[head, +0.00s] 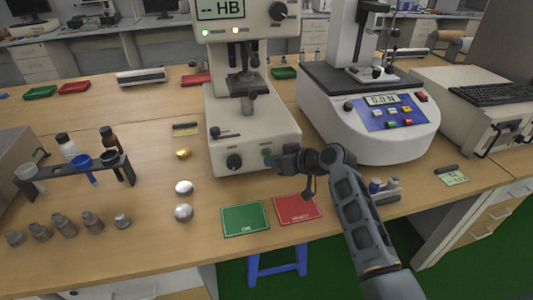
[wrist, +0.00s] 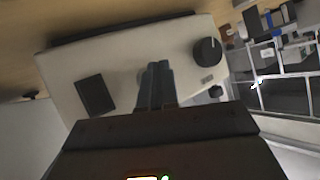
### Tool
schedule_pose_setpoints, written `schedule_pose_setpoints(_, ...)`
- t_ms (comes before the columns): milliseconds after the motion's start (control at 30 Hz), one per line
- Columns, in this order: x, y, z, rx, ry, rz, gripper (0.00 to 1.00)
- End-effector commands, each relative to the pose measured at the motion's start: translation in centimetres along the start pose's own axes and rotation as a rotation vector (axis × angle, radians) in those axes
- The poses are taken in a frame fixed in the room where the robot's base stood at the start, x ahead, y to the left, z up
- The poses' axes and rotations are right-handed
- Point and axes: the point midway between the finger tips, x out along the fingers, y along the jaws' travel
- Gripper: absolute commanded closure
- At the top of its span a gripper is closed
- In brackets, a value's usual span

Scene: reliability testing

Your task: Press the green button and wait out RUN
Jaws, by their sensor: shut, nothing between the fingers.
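The hardness tester (head: 228,130) stands in the middle of the bench, and its display (head: 220,9) reads "-- HB". The green button (head: 267,152) is on the right of its front panel, beside the black knob (head: 234,162). My gripper (head: 275,165) is shut and empty, with its tips at the panel close to the button. In the wrist view my shut fingers (wrist: 158,84) point at the tester's pale front, and the black knob (wrist: 207,52) shows to their right. I cannot tell whether the fingertips touch the button; they hide that spot. A lamp (head: 205,32) glows green below the display.
A green mat (head: 245,219) and a red mat (head: 297,209) lie on the bench in front of the tester. A force tester (head: 375,125) reading "0.0 N" stands to the right. Silvery and brass samples (head: 184,187) and a cup rack (head: 75,170) are at the left.

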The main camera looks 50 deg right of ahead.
Motion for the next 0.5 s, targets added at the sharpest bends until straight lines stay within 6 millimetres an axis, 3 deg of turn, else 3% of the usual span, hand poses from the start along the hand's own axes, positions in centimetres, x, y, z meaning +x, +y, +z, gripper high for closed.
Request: schedule_pose_setpoints(500,-2.2,-1.7,1.6,0.002,-0.001,-0.001,1.00)
